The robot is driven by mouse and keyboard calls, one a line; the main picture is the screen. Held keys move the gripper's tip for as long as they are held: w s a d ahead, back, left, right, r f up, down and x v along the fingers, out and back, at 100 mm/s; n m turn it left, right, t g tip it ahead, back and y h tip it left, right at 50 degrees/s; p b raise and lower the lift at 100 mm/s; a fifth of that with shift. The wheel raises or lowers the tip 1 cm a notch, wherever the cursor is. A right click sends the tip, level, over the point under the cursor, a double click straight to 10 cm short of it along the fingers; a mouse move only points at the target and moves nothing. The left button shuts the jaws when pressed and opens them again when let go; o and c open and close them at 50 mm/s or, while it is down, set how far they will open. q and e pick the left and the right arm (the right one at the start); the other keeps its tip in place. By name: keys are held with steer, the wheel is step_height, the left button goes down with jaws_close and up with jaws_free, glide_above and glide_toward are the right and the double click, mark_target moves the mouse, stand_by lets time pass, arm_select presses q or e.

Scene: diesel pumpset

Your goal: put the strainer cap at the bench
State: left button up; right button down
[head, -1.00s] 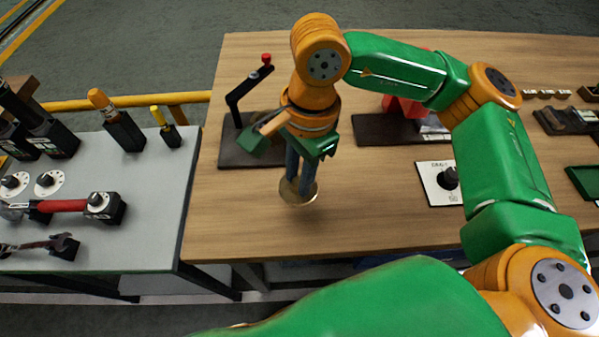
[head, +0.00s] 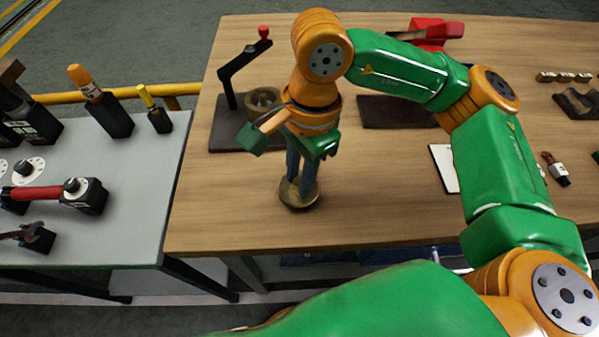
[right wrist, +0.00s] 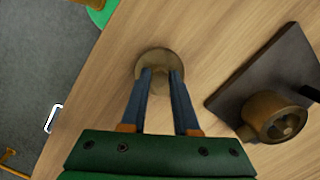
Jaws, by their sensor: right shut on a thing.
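The strainer cap (head: 299,197), a round brass-coloured piece, is between the fingertips of my right gripper (head: 302,180) in the head view. The gripper points down and is shut on it. The cap is over the front left part of the wooden bench (head: 225,220); I cannot tell whether it touches the top. In the right wrist view, the cap (right wrist: 158,63) shows around the ends of the two fingers (right wrist: 160,78), which hide part of it. My left gripper is not in view.
A dark plate (head: 228,132) with a red-knobbed crank (head: 240,68) and a brass ring-shaped housing (head: 263,98) lies just behind my right gripper. Bench top right of the cap is clear.

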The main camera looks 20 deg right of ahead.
steer(key=shift+f+b, duration=0.35)
stand_by(0.7)
steer(key=c, duration=0.6)
jaws_free()
step_height(320, 180, up, 7)
steer(key=p, duration=0.5)
steer(key=shift+r, duration=0.1)
